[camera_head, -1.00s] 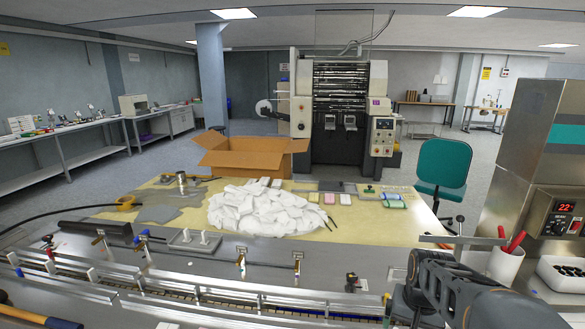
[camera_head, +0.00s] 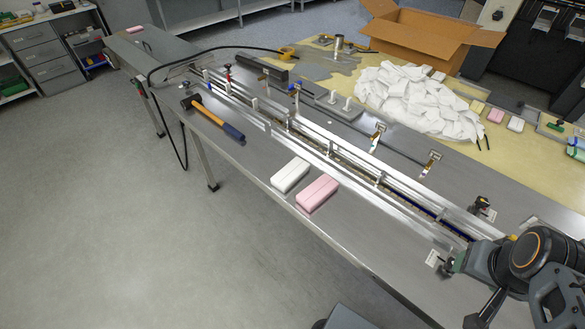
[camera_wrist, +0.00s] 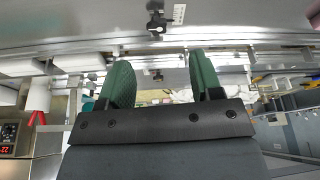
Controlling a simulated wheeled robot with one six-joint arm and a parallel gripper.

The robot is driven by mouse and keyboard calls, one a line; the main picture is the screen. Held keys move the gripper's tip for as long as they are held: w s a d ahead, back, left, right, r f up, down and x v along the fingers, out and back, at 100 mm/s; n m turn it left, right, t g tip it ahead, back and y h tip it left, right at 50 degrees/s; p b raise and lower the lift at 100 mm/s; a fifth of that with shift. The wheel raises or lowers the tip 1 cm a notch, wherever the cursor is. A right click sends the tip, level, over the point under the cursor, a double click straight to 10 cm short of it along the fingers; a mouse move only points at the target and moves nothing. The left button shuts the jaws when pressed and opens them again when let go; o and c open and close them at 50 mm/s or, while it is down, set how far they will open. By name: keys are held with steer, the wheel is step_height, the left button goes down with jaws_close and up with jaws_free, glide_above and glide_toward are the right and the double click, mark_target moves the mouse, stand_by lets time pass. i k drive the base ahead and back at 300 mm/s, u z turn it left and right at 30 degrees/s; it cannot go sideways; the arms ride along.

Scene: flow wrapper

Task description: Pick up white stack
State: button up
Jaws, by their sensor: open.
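A white stack (camera_head: 291,175) lies on the steel table near its front edge in the head view, just left of a pink stack (camera_head: 317,194). A long rail runs behind both. My arm shows at the lower right of the head view, well right of the stacks; its fingertips are not clear there. In the wrist view my gripper (camera_wrist: 160,82) shows two green fingers apart with nothing between them. The white stack cannot be made out in the wrist view.
A mallet (camera_head: 212,118) lies on the table left of the stacks. The conveyor rail (camera_head: 335,166) has upright posts. A white heap (camera_head: 412,98) and a cardboard box (camera_head: 425,35) are behind it. The table strip right of the pink stack is clear.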

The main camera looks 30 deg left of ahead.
mark_target(284, 180)
steer(key=u, duration=3.35)
steer(key=i, duration=2)
steer(key=z, duration=2.8)
